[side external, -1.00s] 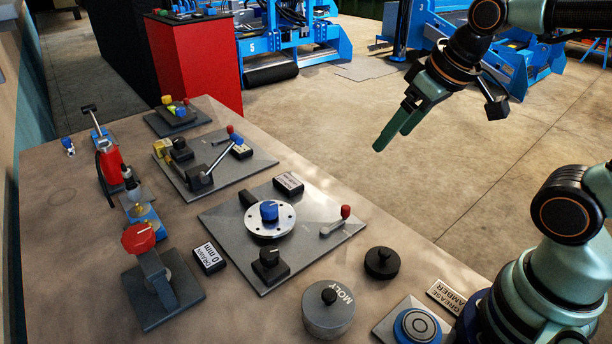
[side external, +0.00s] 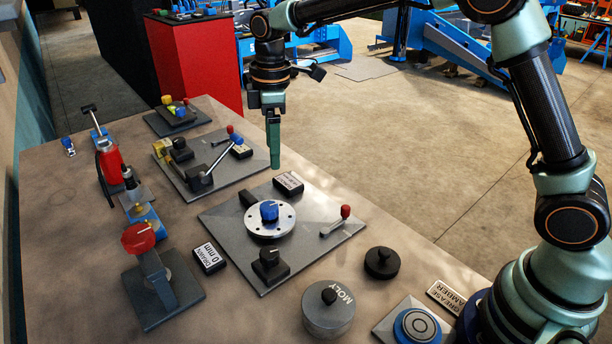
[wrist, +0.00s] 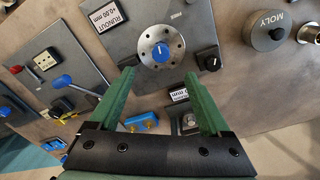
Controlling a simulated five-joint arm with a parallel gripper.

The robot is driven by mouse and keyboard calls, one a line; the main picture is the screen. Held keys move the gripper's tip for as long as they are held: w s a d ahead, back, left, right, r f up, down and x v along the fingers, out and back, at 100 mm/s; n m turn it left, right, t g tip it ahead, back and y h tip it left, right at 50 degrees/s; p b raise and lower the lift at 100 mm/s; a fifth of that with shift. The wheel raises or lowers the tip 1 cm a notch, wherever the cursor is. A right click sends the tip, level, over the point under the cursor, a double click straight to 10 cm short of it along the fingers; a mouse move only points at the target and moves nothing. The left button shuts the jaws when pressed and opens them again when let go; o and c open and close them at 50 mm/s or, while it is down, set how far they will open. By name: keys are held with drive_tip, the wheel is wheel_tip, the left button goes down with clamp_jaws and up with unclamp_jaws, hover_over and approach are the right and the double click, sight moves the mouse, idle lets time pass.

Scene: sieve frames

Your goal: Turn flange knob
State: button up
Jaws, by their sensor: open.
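The flange is a pale metal disc (side external: 286,225) with several holes, lying on a grey plate. A blue knob (side external: 269,210) with a pale line stands at its centre. In the wrist view the blue knob (wrist: 160,52) and the disc (wrist: 177,40) show just beyond my fingertips, a little above the middle of the picture. My gripper (side external: 275,160) points down in the air, above and behind the flange plate in the side view. In the wrist view my gripper (wrist: 160,80) has its two green fingers apart with nothing between them.
A red-tipped lever (side external: 345,212) and a black knob (side external: 270,257) share the flange plate. A red-knobbed stand (side external: 139,238) is at left. A MOLY tin (side external: 328,310) and a black lid (side external: 382,263) are in front. Another lever plate (side external: 225,172) lies behind.

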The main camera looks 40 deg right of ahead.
sight(269, 206)
drive_tip(key=shift+n, duration=0.6)
drive_tip(key=f, duration=0.5)
drive_tip(key=a+f, duration=0.1)
drive_tip(key=f, duration=0.3)
drive_tip(key=w+f, duration=0.1)
drive_tip(key=f, duration=0.4)
drive_tip(key=shift+a+f, duration=0.3)
clamp_jaws()
